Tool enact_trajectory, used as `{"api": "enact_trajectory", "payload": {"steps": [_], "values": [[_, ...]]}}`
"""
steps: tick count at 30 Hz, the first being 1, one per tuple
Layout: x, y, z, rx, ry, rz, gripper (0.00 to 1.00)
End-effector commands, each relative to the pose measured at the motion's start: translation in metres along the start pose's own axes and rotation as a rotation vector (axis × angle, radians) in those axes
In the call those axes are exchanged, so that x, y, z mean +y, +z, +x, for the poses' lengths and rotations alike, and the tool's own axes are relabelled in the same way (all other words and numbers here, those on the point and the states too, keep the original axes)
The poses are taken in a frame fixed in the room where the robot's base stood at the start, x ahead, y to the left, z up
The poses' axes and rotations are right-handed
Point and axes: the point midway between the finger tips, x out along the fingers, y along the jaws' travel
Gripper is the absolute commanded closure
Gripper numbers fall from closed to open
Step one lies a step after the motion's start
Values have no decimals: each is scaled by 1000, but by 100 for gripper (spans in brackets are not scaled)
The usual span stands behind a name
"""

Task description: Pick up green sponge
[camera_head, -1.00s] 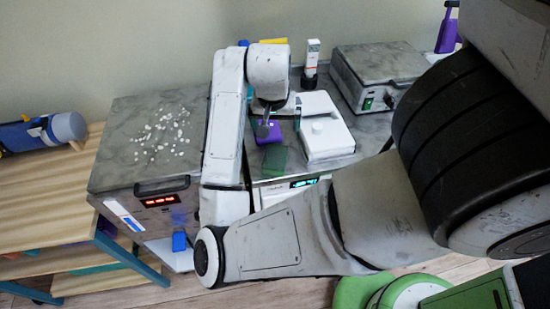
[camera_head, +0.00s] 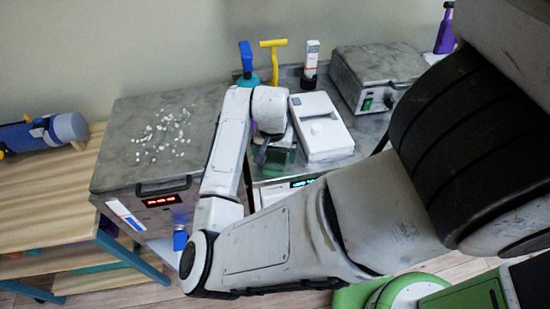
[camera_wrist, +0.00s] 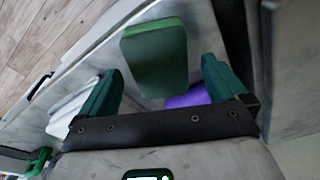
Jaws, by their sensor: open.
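The green sponge (camera_wrist: 155,58) is a block lying on the grey worktop. In the wrist view it is just beyond my gripper (camera_wrist: 160,80), whose two dark green fingers are spread apart with nothing between their tips. The sponge lines up roughly with the gap between them. In the head view the sponge (camera_head: 273,165) shows below my gripper (camera_head: 275,148) and is partly covered by it. I cannot tell the exact height of the fingers above it.
A purple object (camera_wrist: 188,97) lies close beside the sponge. A white flat device (camera_head: 322,127) stands just right of my gripper. Behind are a blue-and-teal bottle (camera_head: 246,65), a yellow T-handled item (camera_head: 274,60) and a white tube (camera_head: 311,60). A grey box (camera_head: 380,72) is at right.

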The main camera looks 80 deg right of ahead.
Motion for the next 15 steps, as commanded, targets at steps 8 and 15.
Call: {"api": "enact_trajectory", "payload": {"steps": [8, 15], "values": [[1, 0, 20, 1, 1, -1, 1], [1, 0, 20, 1, 0, 0, 9]]}}
